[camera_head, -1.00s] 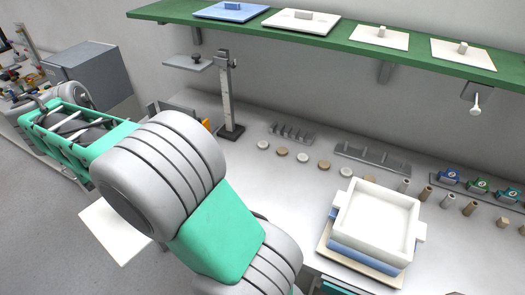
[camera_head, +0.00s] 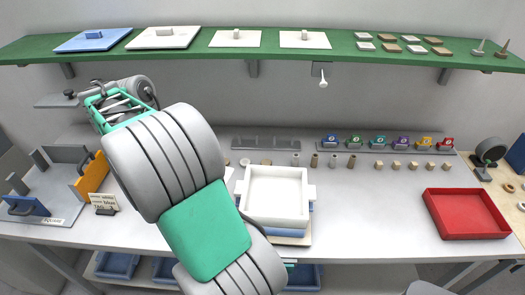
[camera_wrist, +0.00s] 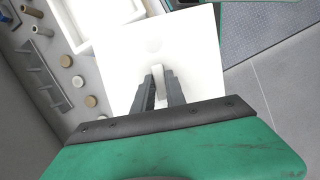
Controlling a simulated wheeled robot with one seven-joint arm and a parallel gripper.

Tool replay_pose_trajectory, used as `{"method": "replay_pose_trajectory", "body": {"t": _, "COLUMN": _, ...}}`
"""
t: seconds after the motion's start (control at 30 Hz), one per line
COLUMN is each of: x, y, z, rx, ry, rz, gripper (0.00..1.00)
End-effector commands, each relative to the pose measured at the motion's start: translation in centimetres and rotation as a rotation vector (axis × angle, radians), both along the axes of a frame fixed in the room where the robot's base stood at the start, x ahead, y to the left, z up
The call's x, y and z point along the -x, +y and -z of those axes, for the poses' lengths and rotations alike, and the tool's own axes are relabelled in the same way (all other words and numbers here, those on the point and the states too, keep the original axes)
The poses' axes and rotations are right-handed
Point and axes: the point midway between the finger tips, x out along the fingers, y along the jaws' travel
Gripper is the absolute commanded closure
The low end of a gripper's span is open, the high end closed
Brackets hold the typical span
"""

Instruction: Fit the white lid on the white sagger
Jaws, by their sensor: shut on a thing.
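The white sagger (camera_head: 275,197) stands open on the bench, on a blue layer over a tan board. In the wrist view its rim (camera_wrist: 70,25) shows at the upper left, beyond the white lid (camera_wrist: 125,75). The lid is a flat square plate with an upright grip (camera_wrist: 158,76). My gripper (camera_wrist: 160,82) is shut on that grip and holds the lid. The lid overlaps a near part of the sagger in the wrist view; the height between them cannot be told. In the head view my arm hides the gripper and most of the lid.
A green shelf (camera_head: 340,50) above the bench carries several other lids. A slotted rack (camera_head: 266,143) and rows of small pegs and discs lie behind the sagger. A red tray (camera_head: 466,212) lies at the right. An orange-and-grey fixture (camera_head: 88,178) stands at the left.

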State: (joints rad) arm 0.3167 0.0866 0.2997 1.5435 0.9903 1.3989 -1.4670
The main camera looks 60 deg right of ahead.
Motion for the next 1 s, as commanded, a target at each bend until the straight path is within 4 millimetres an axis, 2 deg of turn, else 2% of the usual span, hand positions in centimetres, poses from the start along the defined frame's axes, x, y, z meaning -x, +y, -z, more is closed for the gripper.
{"method": "replay_pose_trajectory", "body": {"t": 0.03, "x": 1.8, "y": -2.5, "z": -1.0, "rx": 0.002, "ry": -0.002, "rz": -0.009, "gripper": 1.00}}
{"method": "replay_pose_trajectory", "body": {"t": 0.2, "x": 9.2, "y": -10.3, "z": -1.7, "rx": 0.002, "ry": -0.001, "rz": -0.109, "gripper": 1.00}}
{"method": "replay_pose_trajectory", "body": {"t": 0.3, "x": 13.5, "y": -13.3, "z": -2.0, "rx": 0.002, "ry": -0.002, "rz": -0.163, "gripper": 1.00}}
{"method": "replay_pose_trajectory", "body": {"t": 0.43, "x": 17.3, "y": -15.4, "z": -2.0, "rx": 0.001, "ry": -0.001, "rz": -0.213, "gripper": 1.00}}
{"method": "replay_pose_trajectory", "body": {"t": 0.57, "x": 18.8, "y": -16.1, "z": -1.7, "rx": 0.000, "ry": -0.001, "rz": -0.235, "gripper": 1.00}}
{"method": "replay_pose_trajectory", "body": {"t": 1.0, "x": 18.7, "y": -16.2, "z": 1.9, "rx": 0.003, "ry": -0.001, "rz": -0.237, "gripper": 1.00}}
